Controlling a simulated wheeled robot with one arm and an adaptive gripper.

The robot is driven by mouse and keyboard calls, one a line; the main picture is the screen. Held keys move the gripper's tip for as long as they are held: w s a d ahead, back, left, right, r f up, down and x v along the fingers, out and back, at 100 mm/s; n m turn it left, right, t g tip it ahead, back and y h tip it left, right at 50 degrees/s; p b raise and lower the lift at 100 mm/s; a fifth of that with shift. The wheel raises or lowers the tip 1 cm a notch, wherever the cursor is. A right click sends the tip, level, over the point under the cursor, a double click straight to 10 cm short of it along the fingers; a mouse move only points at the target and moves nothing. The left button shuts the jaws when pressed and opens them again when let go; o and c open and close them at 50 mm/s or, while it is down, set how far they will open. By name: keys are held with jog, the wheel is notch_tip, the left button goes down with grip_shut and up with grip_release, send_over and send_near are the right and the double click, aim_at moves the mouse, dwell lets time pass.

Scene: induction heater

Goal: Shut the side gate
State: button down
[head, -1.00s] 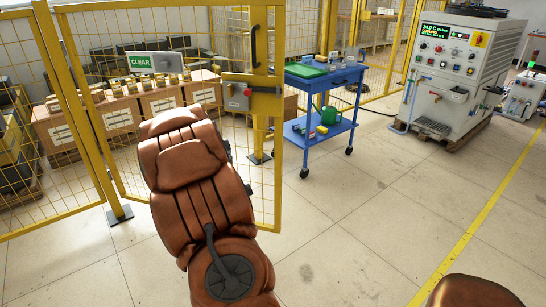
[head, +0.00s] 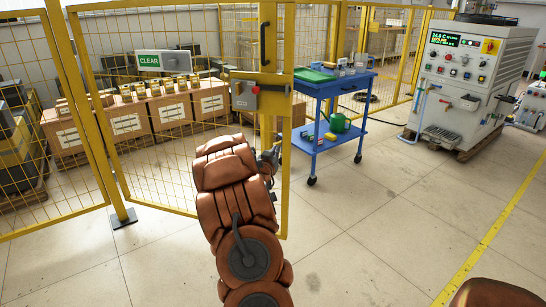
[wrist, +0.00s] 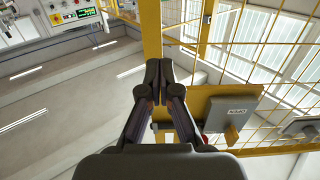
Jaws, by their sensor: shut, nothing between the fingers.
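The side gate (head: 189,206) is a yellow-framed mesh panel on the left of the head view, standing at an angle to the fence on its left. Its free upright (head: 284,190) carries a black handle (head: 265,44) and a latch plate with a grey box and red button (head: 245,95). My gripper (head: 268,160) is partly hidden by my arm, low beside the free upright. In the wrist view, my gripper (wrist: 153,72) is shut and empty, its tips in front of the yellow upright (wrist: 151,28). I cannot tell whether they touch it.
A blue trolley (head: 334,87) stands just right of the gate's free edge. Cardboard boxes (head: 170,110) and a green CLEAR sign (head: 165,63) are behind the mesh. A white control cabinet (head: 460,85) stands at the right. The floor (head: 390,220) in front is open.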

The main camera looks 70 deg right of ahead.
aim_at(283, 138)
jog(key=shift+w+d+b, duration=0.1)
jog(key=shift+w+d, duration=0.05)
jog(key=shift+d, duration=1.2)
jog(key=shift+w+d+b, duration=0.15)
jog(key=shift+w+d, duration=0.05)
jog(key=shift+d, duration=1.15)
jog(key=shift+w+d+b, duration=0.1)
jog(key=shift+w+d, duration=0.05)
jog(key=shift+d, duration=1.2)
jog(key=shift+w+d, duration=0.15)
